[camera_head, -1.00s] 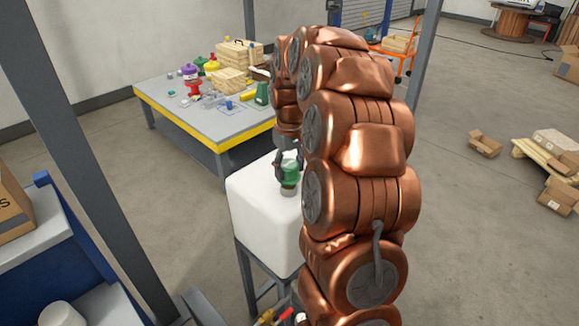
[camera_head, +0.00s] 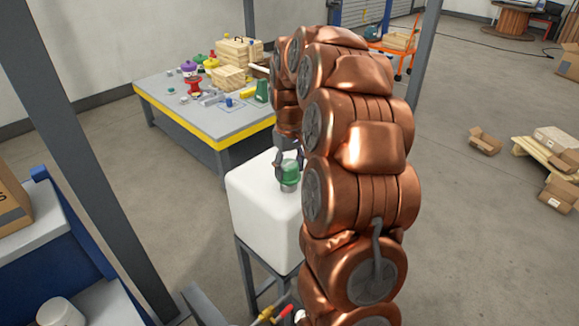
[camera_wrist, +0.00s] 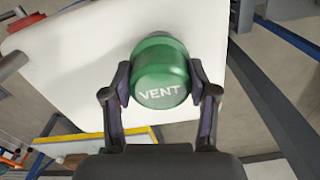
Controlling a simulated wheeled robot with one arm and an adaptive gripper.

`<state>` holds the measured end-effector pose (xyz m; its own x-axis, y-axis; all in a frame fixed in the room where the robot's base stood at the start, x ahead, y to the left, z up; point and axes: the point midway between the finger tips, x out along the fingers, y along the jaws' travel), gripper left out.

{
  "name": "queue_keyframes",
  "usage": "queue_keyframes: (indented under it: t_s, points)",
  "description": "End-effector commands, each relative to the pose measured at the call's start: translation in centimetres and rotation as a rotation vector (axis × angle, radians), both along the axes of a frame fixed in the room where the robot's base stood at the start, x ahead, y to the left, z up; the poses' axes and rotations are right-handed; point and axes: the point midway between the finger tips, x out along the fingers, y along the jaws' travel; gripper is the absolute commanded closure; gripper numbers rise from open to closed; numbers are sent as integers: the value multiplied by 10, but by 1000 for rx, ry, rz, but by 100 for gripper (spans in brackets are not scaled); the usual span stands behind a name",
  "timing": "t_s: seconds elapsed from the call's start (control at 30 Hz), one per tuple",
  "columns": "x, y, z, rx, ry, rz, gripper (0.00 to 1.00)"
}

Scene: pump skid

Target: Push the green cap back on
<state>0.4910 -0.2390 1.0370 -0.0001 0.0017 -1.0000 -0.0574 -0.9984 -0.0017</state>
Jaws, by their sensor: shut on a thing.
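The green cap (camera_wrist: 161,72), marked VENT, is between the two fingers of my gripper (camera_wrist: 159,84) in the wrist view. The fingers touch it on both sides and are shut on it. In the head view the cap (camera_head: 289,169) is above a short grey neck (camera_head: 288,188) on top of the white tank (camera_head: 250,205). Cap and neck look in line there. I cannot tell how far the cap sits down over the neck. My arm hides the tank's right side and part of my gripper.
A grey bench (camera_head: 213,124) with a yellow edge stands behind the tank, holding wooden boxes (camera_head: 232,73) and small parts. A grey post (camera_head: 75,150) rises at left beside a blue-and-grey unit (camera_head: 45,222). Open floor lies at right, with cartons (camera_head: 484,142) farther off.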

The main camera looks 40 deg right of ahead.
Motion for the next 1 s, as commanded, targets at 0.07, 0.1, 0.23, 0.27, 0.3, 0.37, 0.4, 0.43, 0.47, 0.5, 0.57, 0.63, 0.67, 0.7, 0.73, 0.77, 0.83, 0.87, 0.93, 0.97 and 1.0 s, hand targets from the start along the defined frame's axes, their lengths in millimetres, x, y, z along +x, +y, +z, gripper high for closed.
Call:
queue_keyframes:
  t_s: [0.07,0.1,0.23,0.27,0.3,0.37,0.4,0.43,0.47,0.5,0.57,0.63,0.67,0.7,0.73,0.77,0.83,0.87,0.93,0.97,1.0]
  points:
    - [0,0,-2,0,0,0,90]
    - [0,0,-2,0,0,0,90]
    - [0,0,-4,0,0,0,90]
    - [0,0,-5,0,0,0,90]
    - [0,0,-6,0,0,0,90]
    - [0,0,-7,0,0,0,90]
    - [0,0,-7,0,0,0,90]
    - [0,0,-8,0,0,0,90]
    - [0,0,-8,0,0,0,90]
    - [0,0,-9,0,0,0,90]
    - [0,0,-10,0,0,0,90]
    - [0,0,-11,0,0,0,90]
    - [0,0,-11,0,1,0,90]
    - [0,0,-12,0,1,0,90]
    - [0,0,-11,0,1,0,90]
    - [0,0,-11,0,0,0,90]
    - [0,0,-11,0,0,0,90]
    - [0,0,-11,0,0,0,90]
    - [0,0,-11,0,0,0,38]
    - [0,0,-11,0,0,0,34]
    - [0,0,-11,0,0,0,30]
